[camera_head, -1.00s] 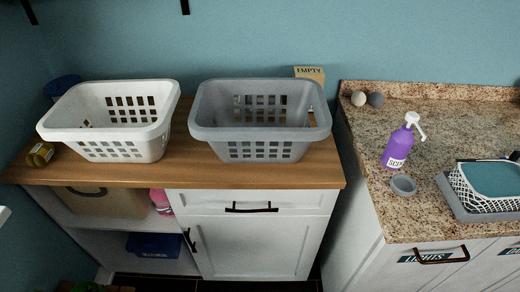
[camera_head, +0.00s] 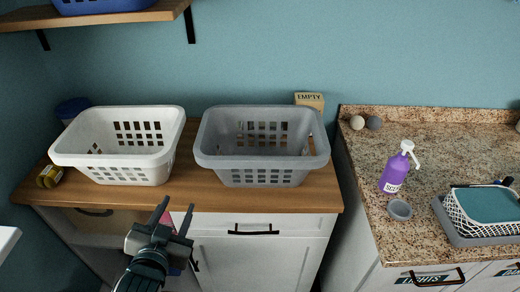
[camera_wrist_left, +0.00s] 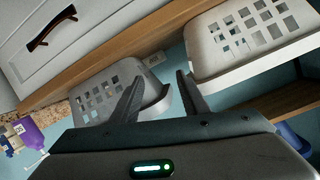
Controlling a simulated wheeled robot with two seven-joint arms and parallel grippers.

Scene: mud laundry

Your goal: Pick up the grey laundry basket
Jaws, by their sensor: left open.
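The grey laundry basket (camera_head: 262,178) stands upright on the right part of the wooden counter. It has square holes in its walls and a wide rim. My left gripper (camera_head: 173,213) is open and empty, in front of the counter edge, lower left of the grey basket and apart from it. In the left wrist view the grey basket (camera_wrist_left: 97,88) shows tilted beyond my open left fingers (camera_wrist_left: 160,92), partly hidden by one finger. My right gripper is not in view.
A white basket (camera_head: 125,175) stands left of the grey one on the wooden counter (camera_head: 190,196). An "EMPTY" box (camera_head: 310,101) is behind. A speckled counter with a purple bottle (camera_head: 394,174) is at the right. A shelf (camera_head: 120,17) hangs upper left.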

